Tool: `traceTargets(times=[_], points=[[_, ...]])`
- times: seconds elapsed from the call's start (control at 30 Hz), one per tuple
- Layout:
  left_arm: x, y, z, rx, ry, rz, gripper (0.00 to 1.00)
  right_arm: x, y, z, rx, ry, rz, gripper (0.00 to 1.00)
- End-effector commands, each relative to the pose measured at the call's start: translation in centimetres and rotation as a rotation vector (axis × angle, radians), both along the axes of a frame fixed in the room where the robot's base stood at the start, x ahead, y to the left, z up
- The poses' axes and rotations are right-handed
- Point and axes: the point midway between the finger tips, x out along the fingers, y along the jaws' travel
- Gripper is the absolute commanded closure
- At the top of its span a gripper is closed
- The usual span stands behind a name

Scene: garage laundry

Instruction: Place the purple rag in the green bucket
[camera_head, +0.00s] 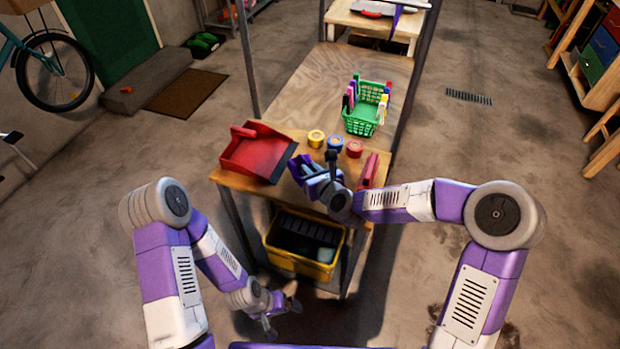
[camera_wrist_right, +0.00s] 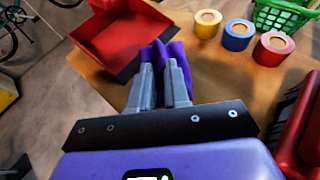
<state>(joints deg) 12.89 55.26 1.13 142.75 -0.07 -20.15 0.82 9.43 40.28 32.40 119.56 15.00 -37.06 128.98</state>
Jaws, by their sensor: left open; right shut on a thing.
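The purple rag (camera_wrist_right: 176,52) is pinched between the fingertips of my right gripper (camera_wrist_right: 160,70) in the right wrist view. There it shows just above the wooden table beside the red dustpan. In the head view my right gripper (camera_head: 303,168) is over the near end of the table, and the rag is hard to make out there. My left gripper (camera_head: 283,318) is open and empty, low in front of the table. I cannot make out a green bucket in either view. A green basket (camera_head: 360,121) with pegs stands on the table.
A red dustpan (camera_head: 255,150) lies left of my right gripper. Yellow (camera_head: 316,138), blue (camera_head: 335,142) and red (camera_head: 354,148) tape rolls stand behind it. A red object (camera_head: 369,170) is to its right. A yellow bin (camera_head: 304,268) sits underneath. The tabletop behind the basket is clear.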

Motion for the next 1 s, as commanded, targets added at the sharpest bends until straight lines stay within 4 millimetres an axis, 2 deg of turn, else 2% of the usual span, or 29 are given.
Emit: traceTargets(times=[0.13,0.33,0.73,0.77,0.8,0.9,1.0], points=[[0.0,0.0,-0.4,0.000,-0.001,0.000,0.00,0.0,0.0,-1.1,0.001,0.000,0.000,1.00],[0.0,0.0,-1.2,0.000,-0.001,0.000,0.00,0.0,0.0,-3.9,0.000,0.000,0.000,1.00],[0.1,0.0,-1.7,0.000,-0.001,0.000,0.00,0.0,0.0,-4.4,0.001,-0.003,-0.001,1.00],[0.1,0.0,-1.7,0.000,-0.001,0.000,0.00,0.0,0.0,-4.4,0.001,-0.002,0.000,0.82],[0.0,0.0,-1.6,0.000,-0.001,0.000,0.00,0.0,0.0,-4.3,0.000,-0.002,0.000,0.76],[0.0,0.0,-1.5,0.000,-0.001,0.000,0.00,0.0,0.0,-4.3,0.001,-0.002,0.000,0.61],[0.0,0.0,-1.5,0.000,-0.001,0.000,0.00,0.0,0.0,-4.3,0.001,-0.002,0.000,0.58]])
